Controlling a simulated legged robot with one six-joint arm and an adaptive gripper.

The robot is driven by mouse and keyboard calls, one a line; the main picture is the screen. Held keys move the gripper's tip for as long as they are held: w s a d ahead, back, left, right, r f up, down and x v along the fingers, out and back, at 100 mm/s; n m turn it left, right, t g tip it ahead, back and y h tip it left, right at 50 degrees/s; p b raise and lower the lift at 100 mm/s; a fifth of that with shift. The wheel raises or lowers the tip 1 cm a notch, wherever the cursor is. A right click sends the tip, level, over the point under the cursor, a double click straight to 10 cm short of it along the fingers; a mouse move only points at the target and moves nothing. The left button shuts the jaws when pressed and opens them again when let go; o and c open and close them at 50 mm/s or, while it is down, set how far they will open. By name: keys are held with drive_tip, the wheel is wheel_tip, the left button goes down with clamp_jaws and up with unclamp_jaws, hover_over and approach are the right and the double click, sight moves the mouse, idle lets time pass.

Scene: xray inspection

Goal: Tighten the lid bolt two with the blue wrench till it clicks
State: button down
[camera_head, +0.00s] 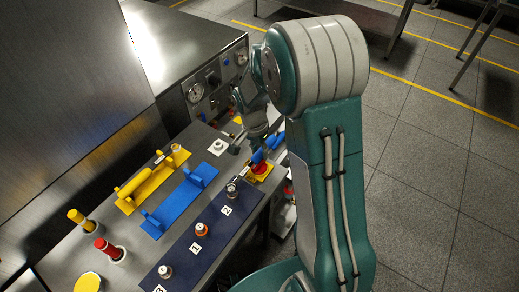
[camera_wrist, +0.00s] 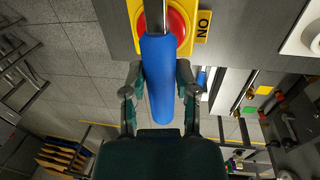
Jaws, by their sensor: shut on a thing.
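My gripper (camera_wrist: 158,82) is shut on the blue handle of the blue wrench (camera_wrist: 159,50). In the head view my gripper (camera_head: 262,143) and the wrench's blue handle (camera_head: 258,156) are partly covered by my arm. The wrench's metal shaft runs toward lid bolt two (camera_head: 231,188), above the label "2" on the dark blue panel (camera_head: 213,220). I cannot tell whether its head is seated on the bolt. Two other bolts, bolt one (camera_head: 201,229) and a third (camera_head: 165,271), stand further along the panel.
A red button (camera_head: 260,169) on a yellow base lies right under the wrench; it also shows in the wrist view (camera_wrist: 180,24). An empty blue holder (camera_head: 172,210) and a yellow holder (camera_head: 150,188) with a yellow tool lie left. Gauges (camera_head: 196,92) stand behind.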

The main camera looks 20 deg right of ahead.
drive_tip(key=shift+f, duration=0.2)
drive_tip(key=shift+r, duration=0.15)
drive_tip(key=shift+r, duration=2.95)
